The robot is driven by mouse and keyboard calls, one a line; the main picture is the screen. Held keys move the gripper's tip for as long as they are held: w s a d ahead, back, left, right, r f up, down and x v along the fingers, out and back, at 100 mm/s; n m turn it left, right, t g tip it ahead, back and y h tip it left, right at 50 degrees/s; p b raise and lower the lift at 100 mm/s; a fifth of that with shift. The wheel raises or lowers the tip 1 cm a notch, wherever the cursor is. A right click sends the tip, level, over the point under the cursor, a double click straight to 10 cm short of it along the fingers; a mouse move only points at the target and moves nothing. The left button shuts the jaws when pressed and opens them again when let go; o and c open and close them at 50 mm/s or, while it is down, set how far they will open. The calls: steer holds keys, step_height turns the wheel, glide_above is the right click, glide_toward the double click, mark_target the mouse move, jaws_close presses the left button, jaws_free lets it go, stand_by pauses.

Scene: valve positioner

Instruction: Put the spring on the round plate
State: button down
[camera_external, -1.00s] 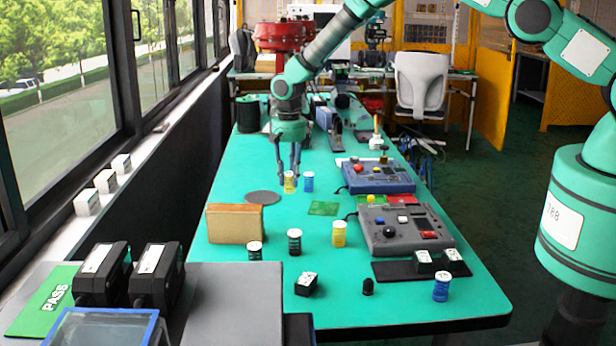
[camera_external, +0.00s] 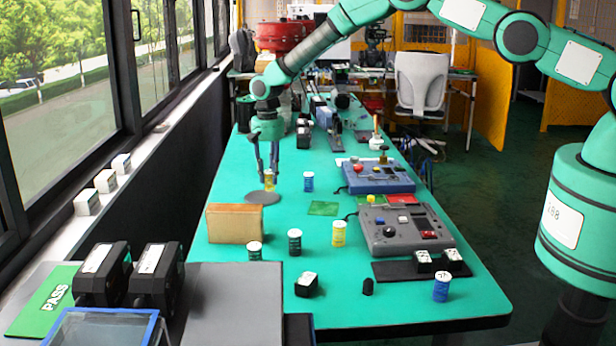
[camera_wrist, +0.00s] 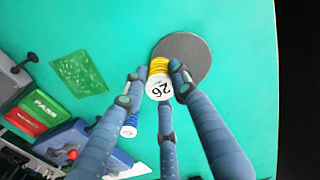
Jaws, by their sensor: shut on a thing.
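My gripper (camera_external: 269,178) is shut on a yellow spring (camera_external: 269,184) with a white top. The wrist view shows the spring (camera_wrist: 158,80) between my fingers, its white cap marked "26". The round plate (camera_external: 263,197) is a flat dark grey disc on the green table. The spring is upright at the plate's far edge in the external view. In the wrist view it overlaps the plate (camera_wrist: 190,55) at its lower left. I cannot tell whether the spring touches the plate.
A blue spring (camera_external: 308,182) stands right of my gripper. A brown block (camera_external: 234,223) stands in front of the plate. A green card (camera_external: 323,208), a blue control box (camera_external: 377,177) and a grey one (camera_external: 404,231) lie to the right. Several more springs stand nearer the front.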

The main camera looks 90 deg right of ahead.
mark_target(270, 184)
steer(key=shift+f, duration=0.1)
steer(key=shift+f, duration=1.7)
steer(key=shift+f, duration=0.15)
steer(key=c, duration=1.4)
jaws_free()
steer(key=shift+r, duration=6.15)
steer(key=shift+r, duration=0.1)
